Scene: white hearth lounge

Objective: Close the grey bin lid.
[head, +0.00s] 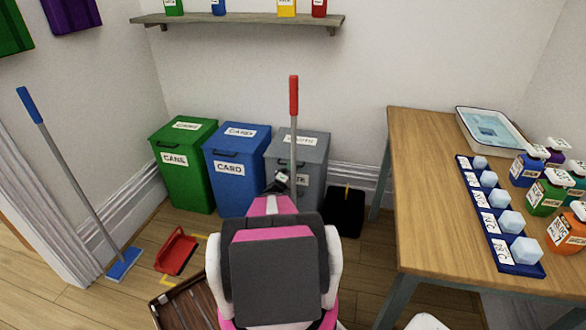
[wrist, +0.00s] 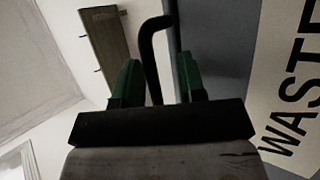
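The grey bin (head: 313,165) stands at the right end of a row of bins, with a WASTE label (wrist: 291,85) on its front. Its grey lid (head: 316,148) looks level, down or nearly down; my arm and a red-handled pole hide part of the front edge. My gripper (head: 279,180) is at the bin's upper front. In the wrist view its green fingers (wrist: 156,85) are apart, with a dark curved handle (wrist: 154,45) between them. Gaps show beside the handle, so it does not look gripped.
A blue CARD bin (head: 232,185) and a green bin (head: 183,180) stand left of it. The red-handled pole (head: 294,100) rises in front of the grey bin. A black container (head: 345,212) and a wooden table (head: 425,190) are right. A red dustpan (head: 177,252) lies on the floor.

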